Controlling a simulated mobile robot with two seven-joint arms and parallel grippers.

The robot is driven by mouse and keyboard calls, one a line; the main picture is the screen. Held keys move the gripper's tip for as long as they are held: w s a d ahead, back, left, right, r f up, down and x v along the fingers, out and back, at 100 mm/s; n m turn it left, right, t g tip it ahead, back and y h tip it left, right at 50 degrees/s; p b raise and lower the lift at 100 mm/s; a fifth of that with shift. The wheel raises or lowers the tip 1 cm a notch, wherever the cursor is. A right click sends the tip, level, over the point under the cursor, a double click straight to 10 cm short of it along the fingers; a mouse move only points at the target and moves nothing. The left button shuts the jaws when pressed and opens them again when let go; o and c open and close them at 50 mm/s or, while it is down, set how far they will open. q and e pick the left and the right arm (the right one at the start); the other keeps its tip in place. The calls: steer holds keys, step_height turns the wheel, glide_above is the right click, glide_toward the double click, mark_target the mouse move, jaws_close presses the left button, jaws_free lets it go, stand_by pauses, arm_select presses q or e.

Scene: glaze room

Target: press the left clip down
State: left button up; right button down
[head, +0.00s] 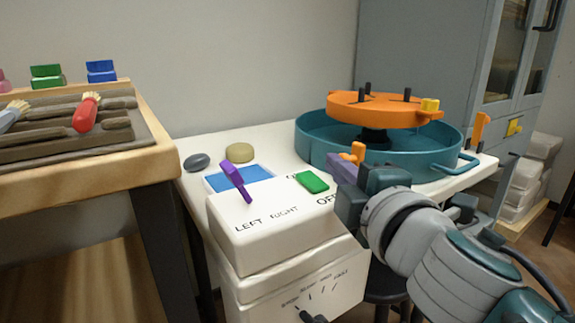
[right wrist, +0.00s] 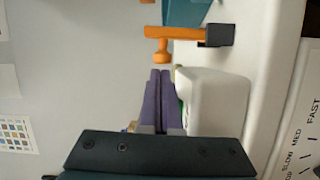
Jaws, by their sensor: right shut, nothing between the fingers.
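The left clip (head: 357,152) is orange and sits at the near left side of the teal basin (head: 310,148). In the right wrist view, an orange clip (right wrist: 163,47) has a knobbed end just ahead of my fingertips and a bar running to a dark bracket. Another orange clip (head: 480,127) stands upright at the basin's right. My right gripper (head: 334,165) has purple fingers, shut and empty, right by the left clip; I cannot tell whether they touch. The fingers also show in the right wrist view (right wrist: 160,73). My left gripper is not in view.
A white control box (head: 270,238) with a purple lever (head: 235,178) and green button (head: 312,182) stands close left of my right gripper. An orange wheel head (head: 375,108) rises in the basin. A tool bench (head: 150,165) is at left, a grey cabinet (head: 425,60) behind.

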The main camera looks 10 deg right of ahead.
steer(key=shift+w+d+r+m+p, duration=0.15)
steer(key=shift+r+m+p, duration=0.15)
steer(key=shift+p, duration=0.25)
steer(key=shift+d+r+m+g+p, duration=0.35)
steer(key=shift+m+p, duration=0.25)
steer(key=shift+p, duration=0.6)
steer(key=w+d+m+g+y+p, duration=0.1)
steer(key=d+m+p, duration=0.1)
steer(key=m+p, duration=0.1)
steer(key=d+m+y+p, duration=0.1)
steer(key=d+m+p, duration=0.1)
steer(key=d+m, duration=0.1)
steer(key=w+d+m+g+y+p, duration=0.1)
steer(key=d+m+p, duration=0.1)
steer(key=p, duration=0.1)
steer(key=shift+w+d+r+m+g+p, duration=0.1)
steer(key=shift+w+d+m+g+p, duration=0.05)
steer(key=shift+w+m+g+p, duration=0.25)
steer(key=shift+w+d+f+m+b, duration=0.15)
steer(key=shift+d+f+m+b, duration=0.15)
steer(key=shift+d+m, duration=0.2)
steer(key=shift+d, duration=0.1)
steer(key=shift+a+r, duration=0.1)
steer(key=shift+a, duration=0.15)
steer(key=shift+r+p, duration=0.75)
steer(key=shift+p, duration=0.1)
